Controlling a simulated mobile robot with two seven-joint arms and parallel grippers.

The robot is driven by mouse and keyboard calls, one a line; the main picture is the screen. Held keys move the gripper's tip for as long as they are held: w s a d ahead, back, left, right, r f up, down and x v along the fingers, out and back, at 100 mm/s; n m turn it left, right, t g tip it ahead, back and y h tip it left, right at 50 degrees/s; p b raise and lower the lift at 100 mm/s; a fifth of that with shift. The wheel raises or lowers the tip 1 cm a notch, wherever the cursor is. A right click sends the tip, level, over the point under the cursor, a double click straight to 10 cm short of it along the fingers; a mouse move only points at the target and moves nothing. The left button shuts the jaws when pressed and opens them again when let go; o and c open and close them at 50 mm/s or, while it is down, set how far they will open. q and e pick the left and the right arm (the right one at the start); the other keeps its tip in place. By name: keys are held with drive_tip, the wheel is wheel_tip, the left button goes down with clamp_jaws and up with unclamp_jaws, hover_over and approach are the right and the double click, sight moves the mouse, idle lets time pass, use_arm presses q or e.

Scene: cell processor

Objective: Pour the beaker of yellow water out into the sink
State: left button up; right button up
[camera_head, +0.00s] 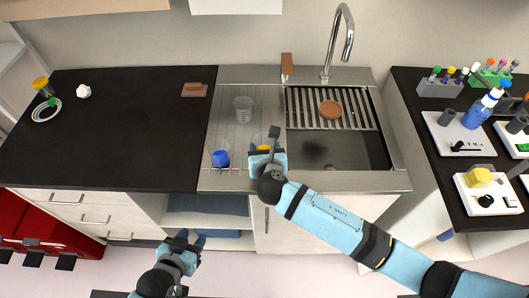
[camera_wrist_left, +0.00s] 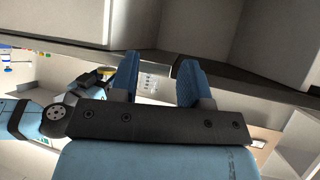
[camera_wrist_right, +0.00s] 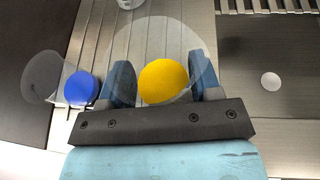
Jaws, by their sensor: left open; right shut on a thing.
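The clear beaker of yellow water (camera_head: 262,138) is over the ribbed drainboard, just left of the sink basin (camera_head: 320,150). In the right wrist view the beaker (camera_wrist_right: 165,80) stands between the fingers of my right gripper (camera_wrist_right: 160,88), which is shut on it. My right gripper (camera_head: 266,157) hides much of the beaker in the head view. I cannot tell whether the beaker touches the drainboard. My left gripper (camera_head: 186,240) is open and empty, low in front of the cabinets; its spread fingers show in the left wrist view (camera_wrist_left: 157,85).
A beaker of blue liquid (camera_head: 221,158) stands left of my right gripper, and an empty clear beaker (camera_head: 243,108) stands behind. A slatted rack (camera_head: 300,106) with a round brown item (camera_head: 331,109) covers the sink's back part. The tall faucet (camera_head: 348,40) rises behind it.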

drive_tip(key=o, duration=0.4)
drive_tip(key=c, duration=0.5)
drive_tip(key=w+d+p, duration=0.3)
drive_tip(key=d+p, duration=0.2)
drive_tip(key=d, duration=0.7)
drive_tip(key=shift+w, duration=0.15)
use_arm(q)
drive_tip(key=r, duration=0.3)
drive_tip(key=a+r, duration=0.1)
drive_tip(key=shift+s+a+r+p, duration=0.1)
drive_tip(key=shift+s+r+p, duration=0.2)
drive_tip(key=shift+r, duration=0.1)
use_arm(e)
drive_tip(key=w+d+m+y, duration=0.1)
drive_tip(key=d+m+y, duration=0.1)
drive_tip(key=d, duration=0.5)
drive_tip(key=shift+w+f+m+y, duration=0.15)
drive_tip(key=shift+m+y, duration=0.25)
drive_tip(key=shift+m, duration=0.3)
